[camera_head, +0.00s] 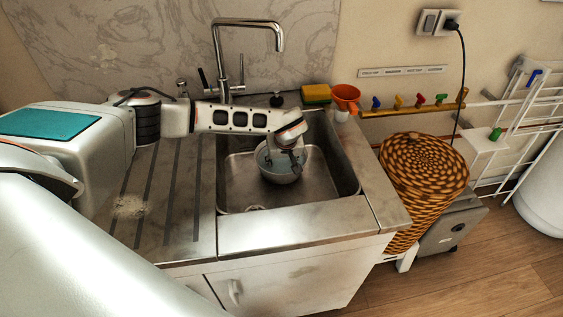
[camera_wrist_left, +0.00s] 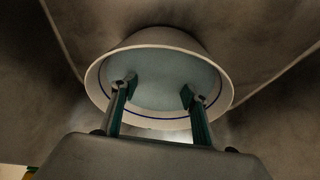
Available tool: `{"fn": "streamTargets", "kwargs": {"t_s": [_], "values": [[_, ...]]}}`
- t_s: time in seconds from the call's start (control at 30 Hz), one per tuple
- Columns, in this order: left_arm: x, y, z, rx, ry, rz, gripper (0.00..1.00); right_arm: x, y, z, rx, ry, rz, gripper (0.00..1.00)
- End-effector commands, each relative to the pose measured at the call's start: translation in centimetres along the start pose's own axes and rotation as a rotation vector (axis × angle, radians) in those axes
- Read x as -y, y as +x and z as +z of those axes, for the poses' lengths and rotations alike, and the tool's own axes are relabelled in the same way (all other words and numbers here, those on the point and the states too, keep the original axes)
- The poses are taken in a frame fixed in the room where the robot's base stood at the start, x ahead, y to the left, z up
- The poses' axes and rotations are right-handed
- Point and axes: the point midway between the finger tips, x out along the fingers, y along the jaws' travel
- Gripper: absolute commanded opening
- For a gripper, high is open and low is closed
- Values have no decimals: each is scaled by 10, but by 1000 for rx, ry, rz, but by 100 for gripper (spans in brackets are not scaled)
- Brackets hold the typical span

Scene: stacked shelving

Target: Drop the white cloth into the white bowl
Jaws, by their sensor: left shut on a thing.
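The white bowl (camera_head: 283,166) stands in the sink basin. In the left wrist view the bowl (camera_wrist_left: 97,88) shows a pale rim and a dark blue line round its inside. My left gripper (camera_head: 295,158) reaches down over the bowl. In the left wrist view the fingers of my left gripper (camera_wrist_left: 159,88) are apart in front of the bowl's mouth. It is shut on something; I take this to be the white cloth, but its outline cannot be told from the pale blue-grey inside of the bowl. My right gripper is not in view.
The steel sink (camera_head: 330,190) has raised walls around the bowl. A tall faucet (camera_head: 246,50) stands behind it. A woven basket (camera_head: 423,175) stands right of the counter.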

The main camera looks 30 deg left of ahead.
Motion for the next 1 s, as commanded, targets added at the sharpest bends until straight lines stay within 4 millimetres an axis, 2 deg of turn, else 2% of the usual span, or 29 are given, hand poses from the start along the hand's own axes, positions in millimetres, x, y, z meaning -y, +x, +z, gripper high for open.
{"fn": "streamTargets", "kwargs": {"t_s": [0.17,0.2,0.23,0.67,0.77,1.0], "values": [[0,3,1,0,1,0,23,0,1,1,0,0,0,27],[0,3,1,0,1,0,52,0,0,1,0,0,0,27],[0,3,1,0,1,0,60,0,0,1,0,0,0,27],[0,-2,-1,0,0,0,61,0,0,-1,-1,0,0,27],[-1,-14,-2,-2,2,3,61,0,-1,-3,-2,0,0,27],[-1,-63,-2,-4,2,3,61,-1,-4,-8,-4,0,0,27]]}}
